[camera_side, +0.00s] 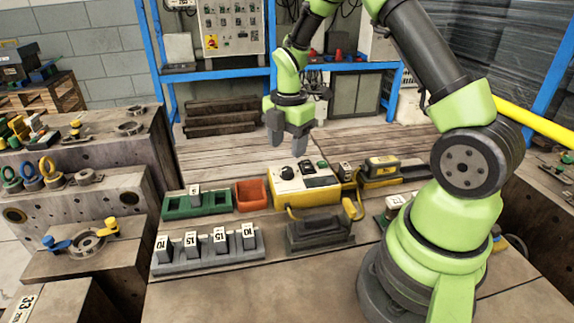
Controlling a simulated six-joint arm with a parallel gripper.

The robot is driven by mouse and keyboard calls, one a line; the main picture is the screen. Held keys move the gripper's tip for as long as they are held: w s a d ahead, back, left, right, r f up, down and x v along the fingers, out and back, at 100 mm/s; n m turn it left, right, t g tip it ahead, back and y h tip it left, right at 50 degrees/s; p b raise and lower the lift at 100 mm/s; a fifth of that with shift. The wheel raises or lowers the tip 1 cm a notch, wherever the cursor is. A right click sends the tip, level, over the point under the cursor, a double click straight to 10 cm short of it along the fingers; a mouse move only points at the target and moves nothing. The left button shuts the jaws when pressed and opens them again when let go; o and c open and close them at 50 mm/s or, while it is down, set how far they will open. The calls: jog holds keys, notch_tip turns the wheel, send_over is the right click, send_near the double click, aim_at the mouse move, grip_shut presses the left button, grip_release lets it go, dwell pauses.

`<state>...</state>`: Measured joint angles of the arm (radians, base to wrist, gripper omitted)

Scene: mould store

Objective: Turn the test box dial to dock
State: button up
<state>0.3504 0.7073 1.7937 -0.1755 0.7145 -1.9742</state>
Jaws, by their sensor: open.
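The test box (320,196) is yellow with a pale top panel and sits near the middle of the wooden bench. A round black dial (287,173) is on the left of its panel, with a dark display and a small green part to its right. The dial's setting and any labels are too small to read. My gripper (287,146) points down above and behind the box, apart from it. Its two grey fingers are spread and nothing shows between them.
A green tray (212,208) and an orange bin (251,195) stand left of the box. A grey rack with numbered blocks (210,258) and a dark grey block (318,238) are in front. A yellow-black tool (381,170) lies to the right. Bare bench (225,160) lies behind.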

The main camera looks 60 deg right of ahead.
aim_at(287, 169)
notch_tip(287, 169, down, 6)
jog(key=shift+f, duration=0.1)
jog(key=c, duration=0.9)
jog(key=shift+c, duration=0.2)
